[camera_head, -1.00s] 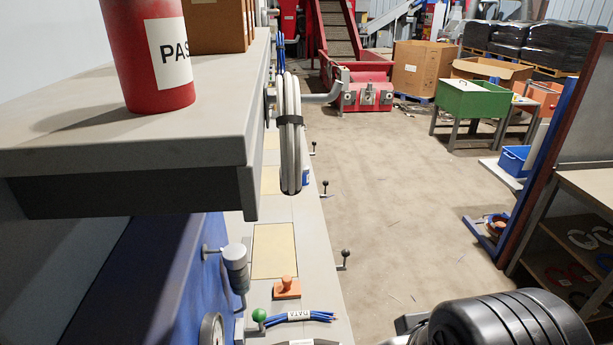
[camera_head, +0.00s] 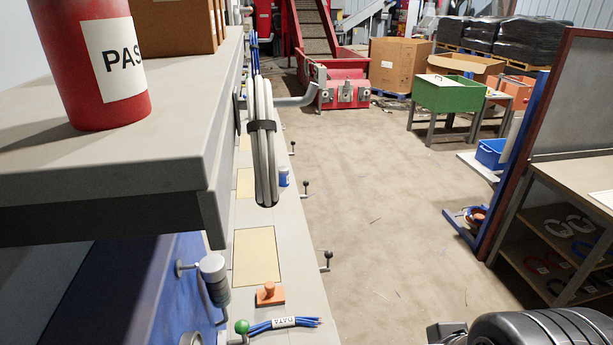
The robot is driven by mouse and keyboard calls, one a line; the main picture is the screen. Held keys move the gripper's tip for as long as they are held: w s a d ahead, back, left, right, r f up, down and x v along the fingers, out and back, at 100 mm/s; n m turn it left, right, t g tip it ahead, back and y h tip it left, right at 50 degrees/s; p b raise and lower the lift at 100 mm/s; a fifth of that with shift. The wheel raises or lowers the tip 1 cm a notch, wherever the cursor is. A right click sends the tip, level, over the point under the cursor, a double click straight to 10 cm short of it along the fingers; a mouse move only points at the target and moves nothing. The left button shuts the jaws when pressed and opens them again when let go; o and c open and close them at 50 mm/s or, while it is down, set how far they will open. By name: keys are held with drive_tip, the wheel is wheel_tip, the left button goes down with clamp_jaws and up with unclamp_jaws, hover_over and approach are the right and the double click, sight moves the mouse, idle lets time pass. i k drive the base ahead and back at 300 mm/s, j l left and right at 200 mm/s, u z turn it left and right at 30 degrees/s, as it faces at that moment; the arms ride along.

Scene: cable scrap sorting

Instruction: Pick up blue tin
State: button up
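A small blue tin (camera_head: 283,176) with a pale band stands on the long grey bench, just right of the hanging bundle of white cable, which may cover its left edge. It is small and far off in the head view. Black and grey parts of my arm show at the bottom right corner, well to the right of and nearer than the tin. My gripper's fingers are not in view.
A grey shelf (camera_head: 190,160) bearing a red can (camera_head: 92,65) juts out at left above the bench. White cable (camera_head: 263,140) hangs from its edge. Blue cables (camera_head: 285,324) and an orange stamp (camera_head: 269,294) lie on the near bench. Open floor (camera_head: 370,210) lies right of it.

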sight(284, 170)
drive_tip(key=i+l+z, duration=0.1)
drive_tip(key=i+l, duration=0.25)
drive_tip(key=l, duration=0.25)
drive_tip(key=i+l, duration=0.4)
drive_tip(key=l, duration=0.15)
drive_tip(key=i+l+z, duration=0.15)
drive_tip(key=i+l, duration=0.25)
drive_tip(key=l, duration=0.2)
drive_tip(key=i+j+u, duration=0.1)
drive_tip(key=i+u, duration=0.2)
drive_tip(key=i, duration=0.2)
drive_tip(key=i+u, duration=0.3)
drive_tip(key=i, duration=0.15)
drive_tip(key=i+l+u, duration=0.2)
drive_tip(key=i+u, duration=0.15)
drive_tip(key=i, duration=0.15)
drive_tip(key=i+l+u, duration=0.3)
drive_tip(key=i, duration=0.15)
drive_tip(key=i+u, duration=0.65)
drive_tip(key=u, duration=0.2)
drive_tip(key=i+l+u, duration=0.1)
drive_tip(key=i+u, duration=0.3)
drive_tip(key=i+l+u, duration=0.2)
drive_tip(key=u, duration=0.25)
